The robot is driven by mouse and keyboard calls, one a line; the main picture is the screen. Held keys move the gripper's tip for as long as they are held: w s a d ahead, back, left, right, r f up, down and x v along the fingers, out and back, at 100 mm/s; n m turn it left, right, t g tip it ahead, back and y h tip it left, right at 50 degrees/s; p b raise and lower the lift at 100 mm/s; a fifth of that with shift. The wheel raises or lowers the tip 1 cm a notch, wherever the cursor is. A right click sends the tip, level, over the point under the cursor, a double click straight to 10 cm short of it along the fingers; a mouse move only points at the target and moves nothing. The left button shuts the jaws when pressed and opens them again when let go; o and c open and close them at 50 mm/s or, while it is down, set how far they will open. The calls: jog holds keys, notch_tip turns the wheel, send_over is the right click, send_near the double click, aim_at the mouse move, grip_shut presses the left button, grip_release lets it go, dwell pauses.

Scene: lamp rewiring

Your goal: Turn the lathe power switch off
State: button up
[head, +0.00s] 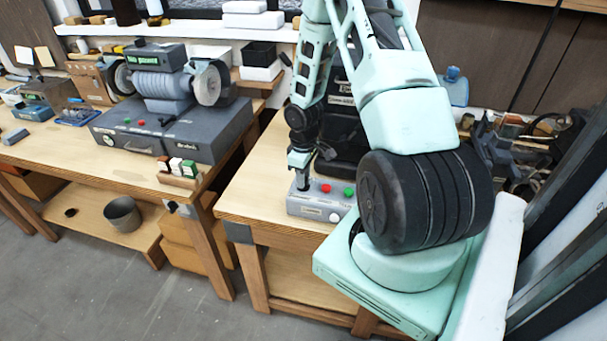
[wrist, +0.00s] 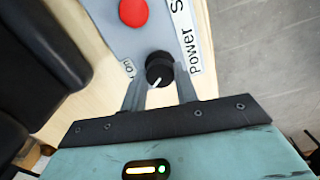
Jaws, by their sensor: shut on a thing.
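The grey control box (head: 318,206) sits on the right bench and carries a red button (head: 326,188) and a green button (head: 348,191). In the wrist view a round black knob (wrist: 159,66) is on the grey panel (wrist: 100,15), beside a label reading "Power S…" (wrist: 185,35) and a small "on" label (wrist: 127,68). The knob's white pointer line is angled to the lower left of the picture. My gripper (wrist: 160,88) is shut on the knob, a finger on each side. In the head view my gripper (head: 303,184) comes down onto the box's left end and hides the knob.
A bench grinder (head: 165,85) on a dark grey base stands on the left bench (head: 60,150). Small coloured blocks (head: 180,168) stand at that bench's front right. A black machine part stands close behind the box. A gap separates the two benches.

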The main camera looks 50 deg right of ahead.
jog(key=shift+n, duration=0.8)
jog(key=o, duration=1)
notch_tip(320, 180, up, 18)
jog(key=shift+f+b, duration=0.25)
jog(key=shift+b, duration=0.45)
